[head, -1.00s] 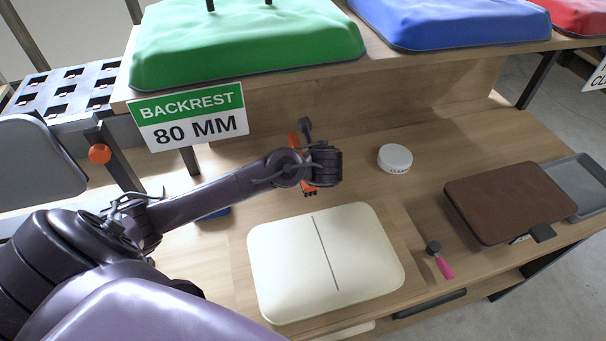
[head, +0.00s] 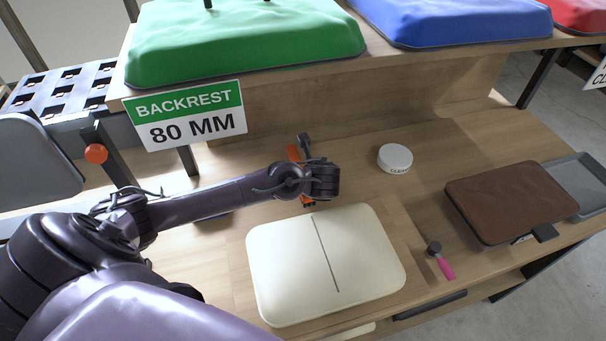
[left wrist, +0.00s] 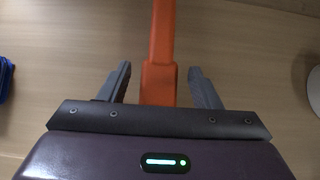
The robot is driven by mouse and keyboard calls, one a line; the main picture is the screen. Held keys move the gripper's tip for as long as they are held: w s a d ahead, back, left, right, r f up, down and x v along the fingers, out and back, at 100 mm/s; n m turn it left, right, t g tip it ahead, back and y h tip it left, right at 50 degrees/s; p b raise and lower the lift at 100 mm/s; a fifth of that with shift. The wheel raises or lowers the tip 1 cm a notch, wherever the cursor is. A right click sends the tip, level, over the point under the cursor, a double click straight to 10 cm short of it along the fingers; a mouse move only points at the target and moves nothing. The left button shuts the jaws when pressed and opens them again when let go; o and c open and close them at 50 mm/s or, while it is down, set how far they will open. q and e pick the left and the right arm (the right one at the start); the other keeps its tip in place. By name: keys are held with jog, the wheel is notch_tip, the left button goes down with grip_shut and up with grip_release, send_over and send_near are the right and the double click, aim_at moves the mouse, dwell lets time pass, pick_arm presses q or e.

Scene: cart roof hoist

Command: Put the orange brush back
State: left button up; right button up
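The orange brush (head: 293,153) shows in part behind my left wrist in the head view, above the cream pad's back edge. In the left wrist view its orange handle (left wrist: 161,45) runs between the two grey fingers of my left gripper (left wrist: 160,75), with a gap on each side. The fingers are apart and do not appear to touch the handle. The handle's near end is hidden by the gripper body. I cannot tell whether the brush rests on the table. My right gripper is in neither view.
A cream pad (head: 360,255), white round tin (head: 395,158), pink-handled tool (head: 445,268) and brown pad (head: 510,200) lie on the wooden table. A shelf with green (head: 245,45) and blue (head: 450,20) cushions stands behind. A blue object (left wrist: 5,78) shows at the left wrist view's edge.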

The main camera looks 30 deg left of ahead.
pick_arm(q)
jog(key=shift+d+r, duration=0.1)
jog(key=shift+r, duration=0.15)
jog(key=v, duration=1.1)
jog(key=shift+s+d+r+p, duration=0.2)
jog(key=shift+s+r+p, duration=0.05)
jog(key=shift+s+p, duration=0.05)
